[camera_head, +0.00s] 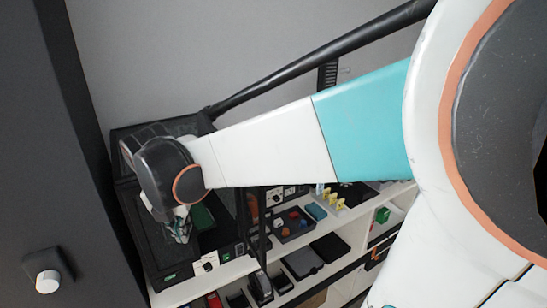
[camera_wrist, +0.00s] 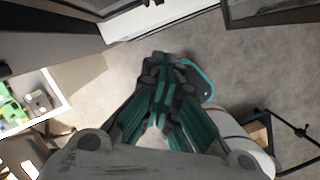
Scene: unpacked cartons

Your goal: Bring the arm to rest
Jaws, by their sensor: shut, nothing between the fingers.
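My gripper (camera_wrist: 162,85) is shut and empty in the wrist view, its teal and dark fingers meeting in the middle of the picture over grey floor. In the head view my white and teal arm reaches from the right edge to the left, and my gripper (camera_head: 180,232) hangs below the wrist joint. There it is in front of a dark open case or bin (camera_head: 150,245). I cannot tell whether it touches the case. The fingertips are small and partly lost against the dark background.
A white shelf unit (camera_head: 345,235) with dark trays and small coloured items stands behind and below my arm. A dark panel with a knob (camera_head: 47,282) is at the left. In the wrist view grey floor (camera_wrist: 240,75) is open, and a white table (camera_wrist: 50,100) with green items is at left.

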